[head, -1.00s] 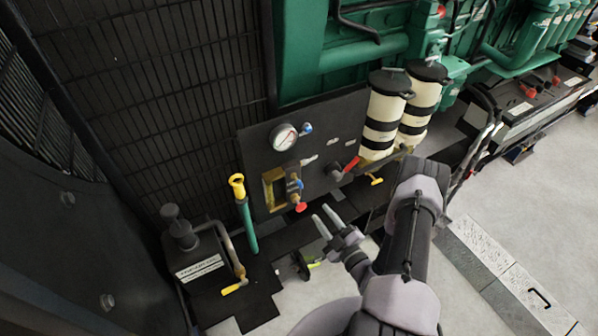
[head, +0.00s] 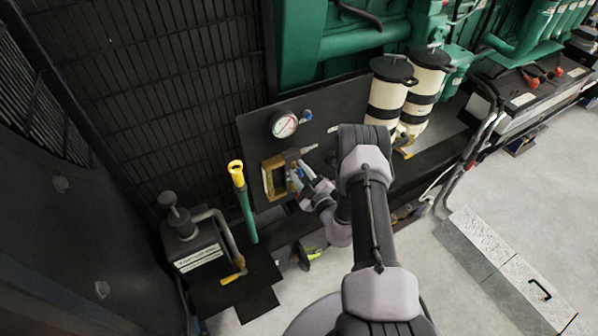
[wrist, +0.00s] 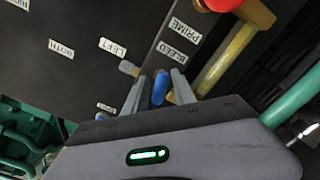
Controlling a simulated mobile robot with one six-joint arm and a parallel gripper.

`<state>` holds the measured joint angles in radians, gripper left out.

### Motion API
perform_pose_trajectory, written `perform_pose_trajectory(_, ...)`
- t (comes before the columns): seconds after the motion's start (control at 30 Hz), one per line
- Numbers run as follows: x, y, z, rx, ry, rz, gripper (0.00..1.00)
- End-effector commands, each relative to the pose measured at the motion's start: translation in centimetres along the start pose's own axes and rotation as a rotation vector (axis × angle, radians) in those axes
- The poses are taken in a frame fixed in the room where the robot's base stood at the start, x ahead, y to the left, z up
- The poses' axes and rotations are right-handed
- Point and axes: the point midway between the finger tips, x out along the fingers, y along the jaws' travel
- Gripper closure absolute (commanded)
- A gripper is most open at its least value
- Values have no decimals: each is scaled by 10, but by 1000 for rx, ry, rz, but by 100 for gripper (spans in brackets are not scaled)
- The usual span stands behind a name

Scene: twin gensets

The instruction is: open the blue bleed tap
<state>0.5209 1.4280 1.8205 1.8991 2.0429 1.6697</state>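The blue bleed tap (wrist: 160,88) shows in the wrist view beside the BLEED label (wrist: 174,55) on the dark panel. My gripper (wrist: 161,96) is open, with one finger on each side of the tap. A narrow gap seems to show on both sides, but I cannot tell whether either finger touches it. In the head view my gripper (head: 302,178) is at the brass-coloured frame (head: 272,180) low on the panel. There the fingers and arm largely cover the tap.
A red knob (wrist: 222,3) and a yellow bar are close to my right finger in the wrist view. In the head view a pressure gauge (head: 284,124) sits above, a yellow-topped green handle (head: 240,195) stands left, and striped canisters (head: 388,95) stand right.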

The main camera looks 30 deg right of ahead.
Motion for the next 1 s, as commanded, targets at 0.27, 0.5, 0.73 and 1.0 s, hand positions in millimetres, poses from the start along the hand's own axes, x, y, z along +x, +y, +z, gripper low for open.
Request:
perform_pose_trajectory(0.27, 0, 0, 0, 0, 0, 0, 100)
perform_pose_trajectory(0.5, 0, -1, 2, -160, -1, -1, 100)
perform_pose_trajectory(0.73, -1, 0, 0, -181, 0, -1, 100)
perform_pose_trajectory(1.0, 0, 0, 0, -179, 0, -1, 68)
